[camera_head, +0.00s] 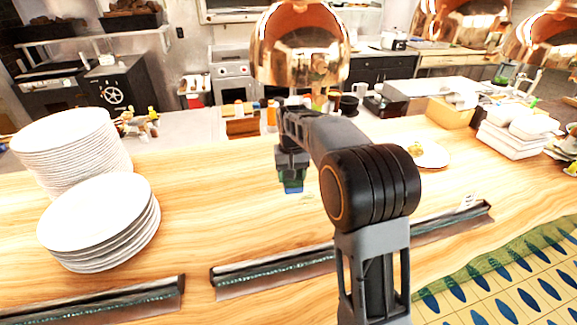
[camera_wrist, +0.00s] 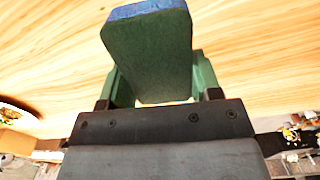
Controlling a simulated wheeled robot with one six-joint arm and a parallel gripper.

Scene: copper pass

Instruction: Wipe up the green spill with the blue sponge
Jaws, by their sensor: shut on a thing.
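My gripper (camera_head: 291,176) hangs over the middle of the wooden counter (camera_head: 230,205). It is shut on the blue sponge (camera_wrist: 148,48), which shows a dark green broad face and a blue far edge in the wrist view. The fingers of my gripper (camera_wrist: 160,82) clasp the sponge from both sides. In the head view only a small blue and green part of the sponge (camera_head: 293,187) shows below the fingers. I cannot tell whether it touches the wood.
Two stacks of white plates (camera_head: 98,222) stand at the left. Metal rails (camera_head: 275,272) lie along the near side. Copper lamps (camera_head: 300,50) hang above the far side. A plate with food (camera_head: 432,156) is right of my arm. Bare wood lies left of the gripper.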

